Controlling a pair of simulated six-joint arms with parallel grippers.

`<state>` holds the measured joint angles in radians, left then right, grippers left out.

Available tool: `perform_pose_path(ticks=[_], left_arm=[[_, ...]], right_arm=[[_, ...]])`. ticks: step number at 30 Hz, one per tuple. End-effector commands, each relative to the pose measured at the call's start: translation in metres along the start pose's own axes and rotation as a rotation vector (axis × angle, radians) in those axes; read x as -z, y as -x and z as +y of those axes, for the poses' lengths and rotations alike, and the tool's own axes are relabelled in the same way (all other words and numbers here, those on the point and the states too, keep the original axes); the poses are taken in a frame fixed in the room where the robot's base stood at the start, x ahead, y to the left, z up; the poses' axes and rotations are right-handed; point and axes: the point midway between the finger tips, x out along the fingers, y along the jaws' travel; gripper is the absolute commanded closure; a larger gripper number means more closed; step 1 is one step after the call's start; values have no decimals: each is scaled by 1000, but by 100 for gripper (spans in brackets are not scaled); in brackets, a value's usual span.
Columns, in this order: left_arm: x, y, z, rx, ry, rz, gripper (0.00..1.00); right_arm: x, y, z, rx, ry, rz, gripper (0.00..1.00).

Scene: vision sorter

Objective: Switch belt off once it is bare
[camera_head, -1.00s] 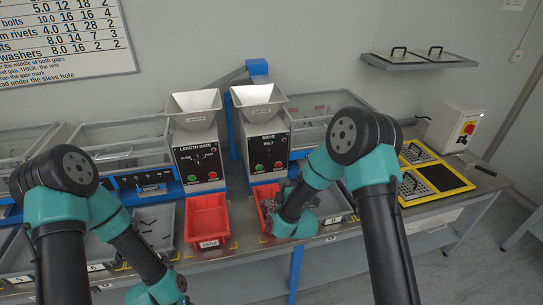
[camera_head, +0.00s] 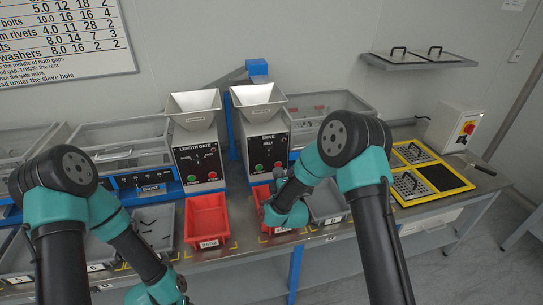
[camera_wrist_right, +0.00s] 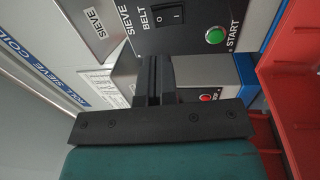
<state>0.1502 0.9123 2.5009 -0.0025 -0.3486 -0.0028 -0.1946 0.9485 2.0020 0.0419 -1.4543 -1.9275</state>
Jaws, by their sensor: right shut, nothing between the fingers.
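The sieve machine (camera_head: 262,140) is a grey unit with a hopper on top. Its panel carries a black rocker switch labelled BELT (camera_wrist_right: 170,15), a green START button (camera_wrist_right: 215,36) and a red button (camera_wrist_right: 207,97). My right gripper (camera_wrist_right: 153,68) is shut and empty, its fingertips close in front of the panel, below the BELT switch in the wrist picture. I cannot tell whether it touches the panel. In the head view my right wrist hides the fingertips and part of the red bin below. My left arm hangs at the lower left, its gripper out of view. The belt surface is not clearly visible.
The length gate machine (camera_head: 198,155) stands left of the sieve. Red bins (camera_head: 207,218) and (camera_wrist_right: 290,80) and a grey bin (camera_head: 328,203) sit along the bench front. A yellow-framed board (camera_head: 436,178) and a control box (camera_head: 455,128) are at right.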

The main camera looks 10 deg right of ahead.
Motion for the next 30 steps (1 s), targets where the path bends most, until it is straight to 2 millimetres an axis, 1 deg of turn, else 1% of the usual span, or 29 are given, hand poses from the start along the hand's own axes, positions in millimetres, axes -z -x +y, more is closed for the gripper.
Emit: perform_pose_path(ticks=[1, 6, 12, 16, 21, 30], left_arm=[[0, 0, 0, 0, 0, 0, 49], [0, 0, 0, 0, 0, 0, 49], [0, 0, 0, 0, 0, 0, 49], [0, 0, 0, 0, 0, 0, 49], [0, 0, 0, 0, 0, 0, 49], [0, 0, 0, 0, 0, 0, 49]], right_arm=[[0, -9, 0, -3, 0, -1, 100], [0, -38, 0, -2, 0, -1, 100], [0, -70, 0, -3, 0, -1, 100], [0, -87, 0, -1, 0, -1, 100], [0, -100, 0, 0, 0, 0, 100], [0, -103, 0, 0, 0, 0, 100]])
